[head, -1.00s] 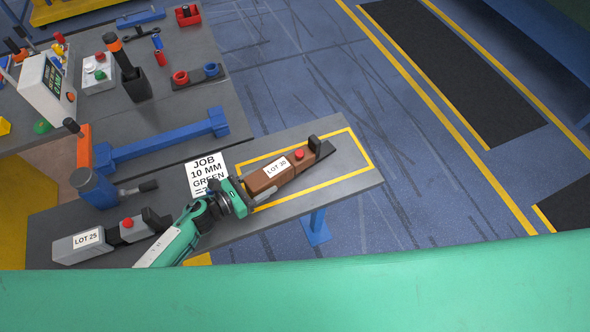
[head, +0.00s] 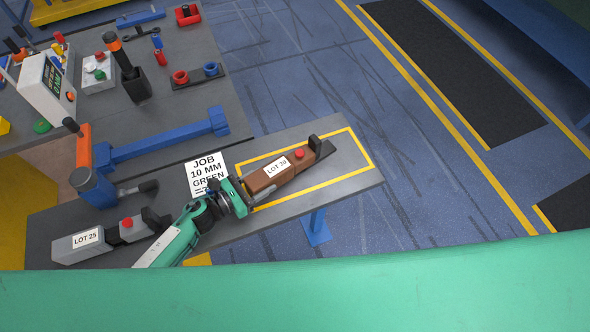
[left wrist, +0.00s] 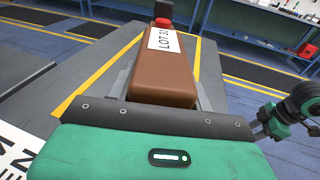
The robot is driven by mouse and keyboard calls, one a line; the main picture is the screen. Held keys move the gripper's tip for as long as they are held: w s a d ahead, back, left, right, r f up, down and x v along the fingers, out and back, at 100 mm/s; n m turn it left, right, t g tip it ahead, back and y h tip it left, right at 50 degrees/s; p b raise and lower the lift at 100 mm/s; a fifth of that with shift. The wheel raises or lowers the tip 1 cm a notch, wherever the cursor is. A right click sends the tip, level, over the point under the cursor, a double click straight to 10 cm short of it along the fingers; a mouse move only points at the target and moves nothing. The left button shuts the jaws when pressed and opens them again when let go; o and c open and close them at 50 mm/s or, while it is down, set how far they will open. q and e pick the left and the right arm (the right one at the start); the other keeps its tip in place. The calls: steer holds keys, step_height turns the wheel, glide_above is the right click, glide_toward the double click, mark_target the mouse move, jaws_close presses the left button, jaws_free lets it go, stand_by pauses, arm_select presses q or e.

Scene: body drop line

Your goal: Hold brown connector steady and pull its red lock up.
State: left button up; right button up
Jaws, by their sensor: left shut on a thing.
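The brown connector (head: 266,181) lies inside the yellow outline on the narrow grey table, with a white "LOT 30" label on top. Its red lock (head: 300,153) sits on its upper face toward the far end, by a black end piece. My left gripper (head: 246,191) is shut on the near end of the brown connector. In the left wrist view the connector (left wrist: 160,88) lies between the grey fingers (left wrist: 161,92), and the red lock (left wrist: 163,22) shows beyond the label.
A grey connector (head: 75,246) labelled "LOT 25" lies at the table's left. A "JOB 10 MM GREEN" card (head: 205,172) lies behind my left gripper. A blue-and-orange clamp (head: 90,180) stands at the back left. The outlined area right of the connector is bare.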

steer(key=shift+f+b, duration=0.3)
stand_by(1.4)
